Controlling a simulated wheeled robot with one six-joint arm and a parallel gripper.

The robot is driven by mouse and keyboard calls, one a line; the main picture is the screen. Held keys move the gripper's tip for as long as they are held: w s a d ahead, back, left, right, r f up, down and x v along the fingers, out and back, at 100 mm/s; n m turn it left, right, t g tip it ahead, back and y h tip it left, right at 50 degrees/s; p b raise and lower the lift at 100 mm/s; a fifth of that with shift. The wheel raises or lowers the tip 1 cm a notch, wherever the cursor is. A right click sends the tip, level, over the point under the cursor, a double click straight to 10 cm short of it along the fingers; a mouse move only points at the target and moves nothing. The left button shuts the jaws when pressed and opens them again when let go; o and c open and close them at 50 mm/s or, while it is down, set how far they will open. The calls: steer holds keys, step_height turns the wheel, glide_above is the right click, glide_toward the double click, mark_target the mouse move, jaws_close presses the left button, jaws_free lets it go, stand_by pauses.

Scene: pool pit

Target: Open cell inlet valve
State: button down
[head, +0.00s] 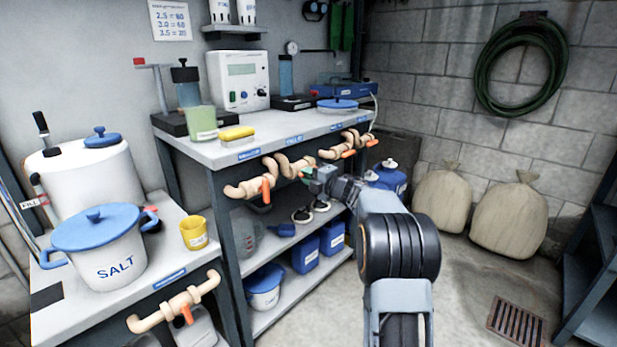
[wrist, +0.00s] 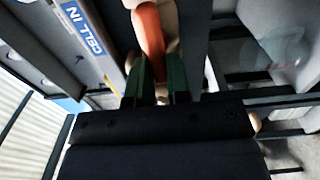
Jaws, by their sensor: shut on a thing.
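The cell inlet valve has an orange lever (wrist: 149,35) on a beige pipe, beside a blue label (wrist: 85,30) reading "CELL IN" in the wrist view. My gripper (wrist: 155,75) has its two dark green fingers on either side of the lever's end and is shut on it. In the head view my gripper (head: 308,172) reaches to the beige pipes under the front edge of the bench (head: 225,158). The gripped lever is mostly hidden there by the fingers.
Other orange valve levers are close by: one at left (head: 266,189) hangs down, and another at right (head: 328,154) lies sideways. A lower shelf (head: 270,315) holds blue containers (head: 305,253). Open floor lies at right, with sacks (head: 510,220) by the wall.

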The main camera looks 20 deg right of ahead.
steer(key=c, duration=1.1)
jaws_free()
steer(key=shift+p+v, duration=1.5)
steer(key=shift+v, duration=5.35)
